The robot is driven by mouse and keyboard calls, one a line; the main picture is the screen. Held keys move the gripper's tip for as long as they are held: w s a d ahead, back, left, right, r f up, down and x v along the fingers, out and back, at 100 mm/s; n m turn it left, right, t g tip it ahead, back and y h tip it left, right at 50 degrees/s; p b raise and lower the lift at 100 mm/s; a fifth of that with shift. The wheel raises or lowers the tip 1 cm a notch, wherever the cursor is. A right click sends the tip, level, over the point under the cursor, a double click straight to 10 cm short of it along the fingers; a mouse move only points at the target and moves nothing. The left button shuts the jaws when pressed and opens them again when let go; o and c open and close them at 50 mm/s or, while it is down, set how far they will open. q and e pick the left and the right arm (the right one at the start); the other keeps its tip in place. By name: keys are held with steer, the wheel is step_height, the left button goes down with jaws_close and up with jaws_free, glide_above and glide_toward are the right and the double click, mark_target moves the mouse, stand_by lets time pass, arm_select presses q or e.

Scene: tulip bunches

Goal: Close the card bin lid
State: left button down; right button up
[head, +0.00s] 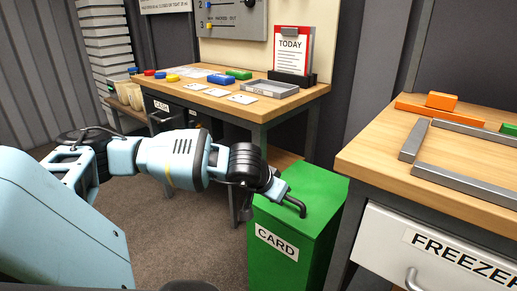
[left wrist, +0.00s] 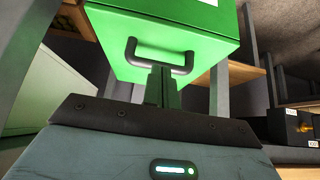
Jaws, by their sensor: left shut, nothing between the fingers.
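The green card bin (head: 272,268) stands on the floor between two benches, with a white CARD label on its front. Its green lid (head: 318,190) looks flat across the top; I cannot tell whether a small gap is left. A dark bar handle (head: 292,207) sits at the lid's near edge and also shows in the left wrist view (left wrist: 132,52). My left gripper (head: 276,188) is shut and empty. In the left wrist view its fingers (left wrist: 161,84) reach up to the middle of the handle; I cannot tell whether they touch it. My right gripper is out of view.
A wooden bench (head: 375,160) with a FREEZER drawer (head: 400,232) stands close on the bin's right. A workbench (head: 285,103) with trays and cards stands behind it. Carpet (head: 190,235) in front of the bin's left side is clear.

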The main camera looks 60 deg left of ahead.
arm_select(q)
steer(key=s+d+p, duration=0.1)
steer(key=s+d, duration=0.1)
steer(key=s, duration=0.5)
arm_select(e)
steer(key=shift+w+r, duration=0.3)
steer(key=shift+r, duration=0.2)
arm_select(q)
steer(key=shift+d+r, duration=0.1)
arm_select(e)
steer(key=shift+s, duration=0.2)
